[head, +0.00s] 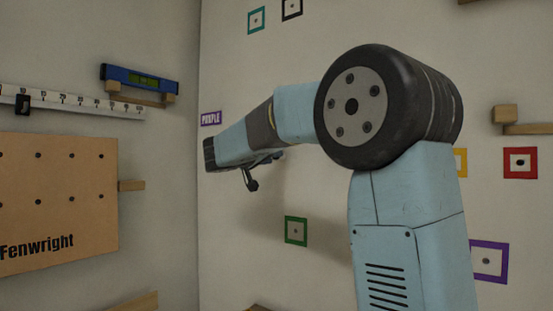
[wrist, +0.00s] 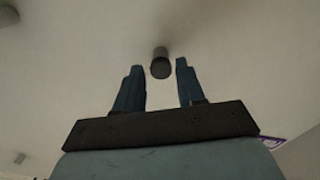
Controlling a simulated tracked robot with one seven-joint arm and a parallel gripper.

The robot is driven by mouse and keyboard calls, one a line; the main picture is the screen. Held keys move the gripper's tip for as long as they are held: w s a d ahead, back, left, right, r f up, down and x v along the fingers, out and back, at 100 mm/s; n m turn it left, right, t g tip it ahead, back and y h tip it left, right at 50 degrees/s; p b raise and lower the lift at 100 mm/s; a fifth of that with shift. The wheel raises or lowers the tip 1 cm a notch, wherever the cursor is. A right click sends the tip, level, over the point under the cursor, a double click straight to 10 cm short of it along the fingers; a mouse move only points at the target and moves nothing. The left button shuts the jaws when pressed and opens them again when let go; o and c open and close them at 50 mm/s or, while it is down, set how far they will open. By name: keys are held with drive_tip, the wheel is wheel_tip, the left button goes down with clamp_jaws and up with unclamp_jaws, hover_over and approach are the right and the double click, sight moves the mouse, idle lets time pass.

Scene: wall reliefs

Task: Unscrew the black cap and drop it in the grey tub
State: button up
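In the wrist view a dark, short round cap (wrist: 161,68), seemingly the black cap, stands out from a pale wall. It lies just beyond the fingertips and between them in the picture. My gripper (wrist: 160,72) has its two blue fingers spread apart, with nothing visibly held. I cannot tell whether the cap is within the fingers' reach. In the head view my arm reaches left, and its dark end (head: 209,154) is near the corner of the walls. The grey tub is in neither view.
A purple label (head: 210,118) is above my arm's end. Left, a pegboard (head: 60,205), a white ruler (head: 70,100) and a blue level (head: 140,79) are on the wall. Coloured square frames, one green (head: 296,231), mark the back wall. Another round peg (wrist: 8,16) is upper left.

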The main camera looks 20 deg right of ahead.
clamp_jaws()
drive_tip(key=n, duration=0.5)
idle(0.5)
drive_tip(key=n, duration=0.5)
idle(0.4)
drive_tip(key=n, duration=0.5)
drive_tip(key=shift+r, duration=0.1)
